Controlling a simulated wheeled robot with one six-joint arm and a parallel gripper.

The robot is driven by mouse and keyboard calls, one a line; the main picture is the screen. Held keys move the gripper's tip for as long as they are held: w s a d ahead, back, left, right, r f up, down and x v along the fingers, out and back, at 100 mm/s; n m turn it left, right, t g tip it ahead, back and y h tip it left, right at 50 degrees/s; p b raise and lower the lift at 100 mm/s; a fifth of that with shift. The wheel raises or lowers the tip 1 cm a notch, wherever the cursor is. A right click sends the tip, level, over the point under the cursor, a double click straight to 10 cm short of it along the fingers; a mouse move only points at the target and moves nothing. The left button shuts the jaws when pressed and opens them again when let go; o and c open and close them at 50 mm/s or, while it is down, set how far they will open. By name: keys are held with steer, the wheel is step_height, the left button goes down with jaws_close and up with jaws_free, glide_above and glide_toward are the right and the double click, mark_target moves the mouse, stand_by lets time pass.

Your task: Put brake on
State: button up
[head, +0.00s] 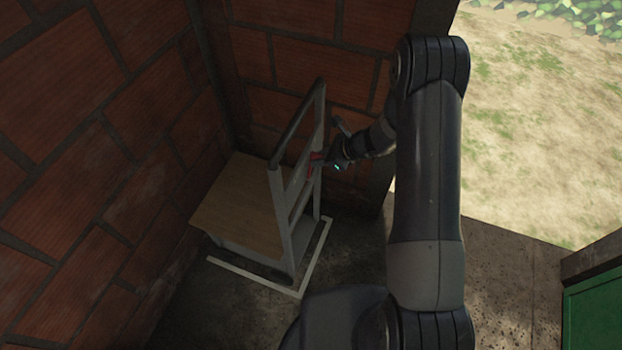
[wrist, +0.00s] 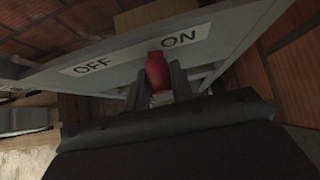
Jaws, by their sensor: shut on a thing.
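A red brake handle (wrist: 157,72) sits between the two fingers of my gripper (wrist: 158,88) in the wrist view. The handle is just below a white label strip (wrist: 135,58) marked OFF on the left and ON on the right, and is nearer the word ON. In the head view my gripper (head: 325,162) reaches the grey upright frame of the cart (head: 288,238), where a bit of the red handle (head: 314,160) shows. My gripper is shut on the handle. The handle's lower part is hidden by the fingers.
The cart has a wooden platform (head: 238,205) and stands in a brick corner, within a white floor outline (head: 316,262). Brick walls (head: 90,110) are close on the left and behind. Open ground (head: 530,120) lies to the right, with a green object (head: 595,310) at lower right.

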steer(key=shift+w+d+f, duration=0.1)
steer(key=shift+w, duration=0.15)
steer(key=shift+w+d+f+b, duration=0.2)
steer(key=shift+w+f, duration=0.1)
steer(key=shift+w, duration=0.2)
steer(key=shift+w+d+f+b, duration=0.2)
steer(key=shift+w+f, duration=0.1)
steer(key=shift+w, duration=0.2)
steer(key=o, duration=0.7)
steer(key=shift+w+f, duration=0.1)
steer(key=p+v, duration=0.3)
steer(key=v, duration=0.5)
